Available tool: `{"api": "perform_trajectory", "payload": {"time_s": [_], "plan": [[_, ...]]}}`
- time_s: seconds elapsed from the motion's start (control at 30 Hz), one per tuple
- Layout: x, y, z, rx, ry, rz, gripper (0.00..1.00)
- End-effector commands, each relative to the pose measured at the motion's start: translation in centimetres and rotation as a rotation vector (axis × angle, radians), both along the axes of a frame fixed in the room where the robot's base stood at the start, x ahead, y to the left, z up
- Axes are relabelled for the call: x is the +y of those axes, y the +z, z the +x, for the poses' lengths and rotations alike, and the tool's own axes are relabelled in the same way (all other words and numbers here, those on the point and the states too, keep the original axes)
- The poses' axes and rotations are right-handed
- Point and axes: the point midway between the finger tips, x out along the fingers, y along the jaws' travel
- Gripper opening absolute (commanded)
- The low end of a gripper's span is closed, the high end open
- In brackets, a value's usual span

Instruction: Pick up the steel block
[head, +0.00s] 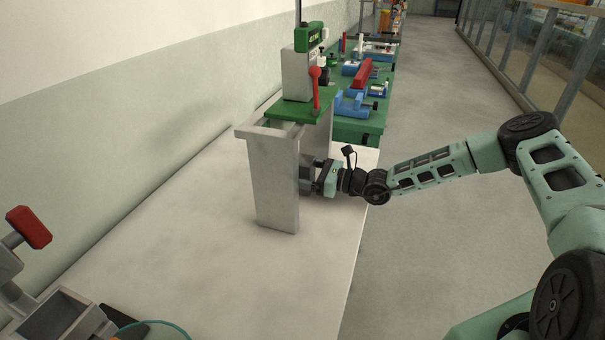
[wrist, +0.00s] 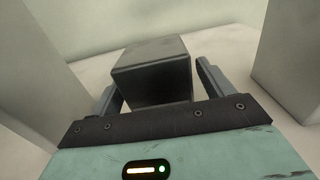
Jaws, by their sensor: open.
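The steel block is a dark grey metal cube (wrist: 153,72) in the wrist view, standing on a pale surface. My gripper (wrist: 160,82) is open, with one finger on each side of the block. A gap shows between the right finger and the block; the left finger is close to its side, and I cannot tell if it touches. In the head view my gripper (head: 308,180) reaches in from the right, behind a grey upright slab, and the block is hidden there.
The grey stand (head: 275,185) has upright walls close around my gripper; walls also show left (wrist: 35,65) and right (wrist: 288,60) in the wrist view. The pale tabletop (head: 200,240) is clear in front.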

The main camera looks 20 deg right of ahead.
Motion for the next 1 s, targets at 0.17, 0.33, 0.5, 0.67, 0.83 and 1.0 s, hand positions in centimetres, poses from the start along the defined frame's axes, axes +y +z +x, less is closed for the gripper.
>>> {"api": "perform_trajectory", "payload": {"time_s": [0.17,0.33,0.5,0.67,0.83,1.0], "plan": [[0.0,0.0,0.0,0.000,0.000,0.000,0.55],[0.0,0.0,0.0,0.000,0.000,0.000,0.08],[0.0,0.3,0.0,-0.005,0.000,0.004,0.00],[-0.1,0.4,0.0,-0.006,0.000,0.004,0.00],[-0.4,1.5,-0.2,-0.009,0.000,0.004,0.00],[-0.3,3.8,-0.2,-0.009,0.001,0.004,0.00]]}}
